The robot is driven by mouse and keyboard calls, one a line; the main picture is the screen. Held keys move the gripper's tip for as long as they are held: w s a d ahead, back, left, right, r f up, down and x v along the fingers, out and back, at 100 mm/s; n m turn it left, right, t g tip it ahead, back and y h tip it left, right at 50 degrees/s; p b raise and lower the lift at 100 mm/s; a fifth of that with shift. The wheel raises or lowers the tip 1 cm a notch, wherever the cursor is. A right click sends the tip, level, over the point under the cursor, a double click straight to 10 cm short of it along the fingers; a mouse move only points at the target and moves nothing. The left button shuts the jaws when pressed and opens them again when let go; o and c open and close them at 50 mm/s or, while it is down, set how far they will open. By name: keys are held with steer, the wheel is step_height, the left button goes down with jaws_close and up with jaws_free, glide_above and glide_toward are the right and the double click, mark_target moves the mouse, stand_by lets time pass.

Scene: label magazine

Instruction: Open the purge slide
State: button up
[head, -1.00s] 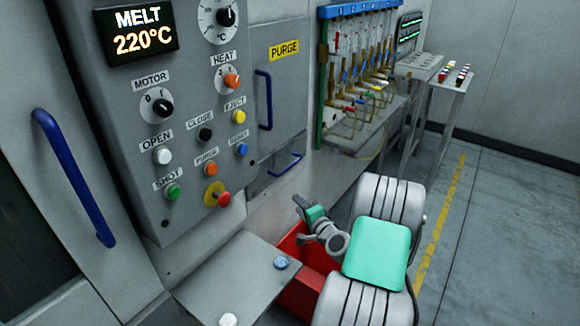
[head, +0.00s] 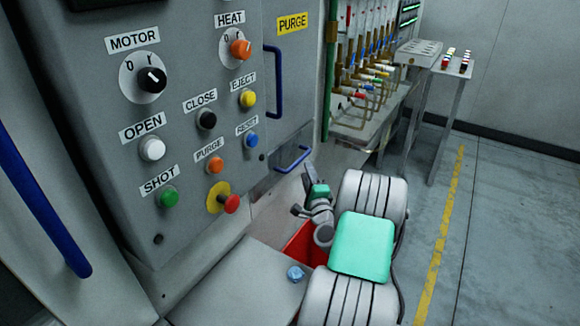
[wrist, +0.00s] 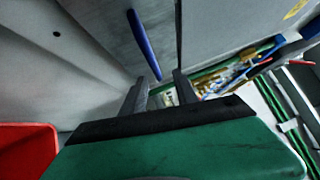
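The purge slide (head: 277,176) is a grey panel low on the machine, with a short blue bar handle (head: 293,160). It looks closed, below the grey door labelled PURGE. My gripper (head: 306,176) is just right of and below this handle in the head view, with nothing in it. In the wrist view, my gripper (wrist: 158,88) has its two dark fingers apart. A blue bar, which appears to be the slide's handle (wrist: 145,45), lies beyond the fingertips, nearer the left finger. I see no clear contact.
A red bin (head: 301,240) stands below, partly hidden by my arm. The button panel (head: 185,120) is left, and the upright blue door handle (head: 274,80) is above. The hose manifold (head: 365,85) is behind right. A grey ledge (head: 235,285) is in front; floor at right is clear.

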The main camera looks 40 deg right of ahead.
mark_target(300, 158)
steer(key=x, duration=0.2)
steer(key=p+x, duration=0.1)
steer(key=x, duration=0.2)
steer(key=f+p+x, duration=0.1)
steer(key=x, duration=0.2)
steer(key=shift+w+a+r, duration=0.1)
steer(key=shift+w+a, duration=0.15)
steer(key=shift+w, duration=0.15)
steer(key=shift+c, duration=0.4)
jaws_close()
steer(key=shift+s, duration=0.1)
stand_by(0.4)
